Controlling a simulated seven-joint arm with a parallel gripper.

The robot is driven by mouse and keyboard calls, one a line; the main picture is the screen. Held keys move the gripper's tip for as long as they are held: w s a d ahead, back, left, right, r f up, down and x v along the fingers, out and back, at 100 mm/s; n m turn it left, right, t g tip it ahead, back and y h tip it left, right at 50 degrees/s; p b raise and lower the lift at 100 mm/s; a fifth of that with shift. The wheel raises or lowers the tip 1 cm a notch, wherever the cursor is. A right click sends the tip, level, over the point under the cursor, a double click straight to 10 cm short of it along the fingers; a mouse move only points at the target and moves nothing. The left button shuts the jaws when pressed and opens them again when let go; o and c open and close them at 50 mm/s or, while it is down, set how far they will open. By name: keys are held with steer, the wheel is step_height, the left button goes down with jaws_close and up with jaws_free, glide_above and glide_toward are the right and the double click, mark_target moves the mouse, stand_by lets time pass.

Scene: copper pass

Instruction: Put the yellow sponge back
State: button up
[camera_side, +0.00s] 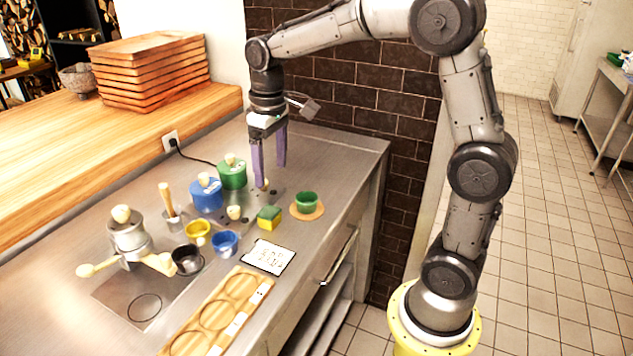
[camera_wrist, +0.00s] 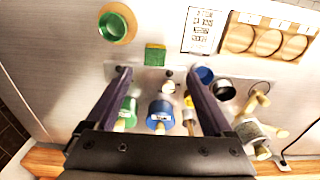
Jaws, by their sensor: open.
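The yellow sponge (camera_side: 268,217) has a green side and sits on the steel counter, left of the green cup on its round wooden coaster. In the wrist view the sponge (camera_wrist: 155,55) shows its green side, just beyond my fingertips. My gripper (camera_side: 269,172) is open and empty, with its purple fingers pointing down above the counter, behind the sponge and near the canisters. It also shows in the wrist view (camera_wrist: 161,71), fingers wide apart. I cannot tell the exact height of the fingertips.
A green canister (camera_side: 232,173) and blue canister (camera_side: 206,194) stand close left of my fingers. The green cup (camera_side: 306,202), yellow cup (camera_side: 197,232), blue cup (camera_side: 224,243) and black cup (camera_side: 187,260) stand around. A card (camera_side: 269,257) and wooden board (camera_side: 232,321) lie in front.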

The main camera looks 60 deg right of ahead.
steer(key=s+a+t, duration=0.2)
steer(key=s, duration=0.8)
steer(key=s+a+r+t, duration=0.1)
steer(key=s+a+t, duration=0.2)
steer(key=s, duration=0.8)
steer(key=shift+r, duration=0.3)
steer(key=shift+a, duration=0.1)
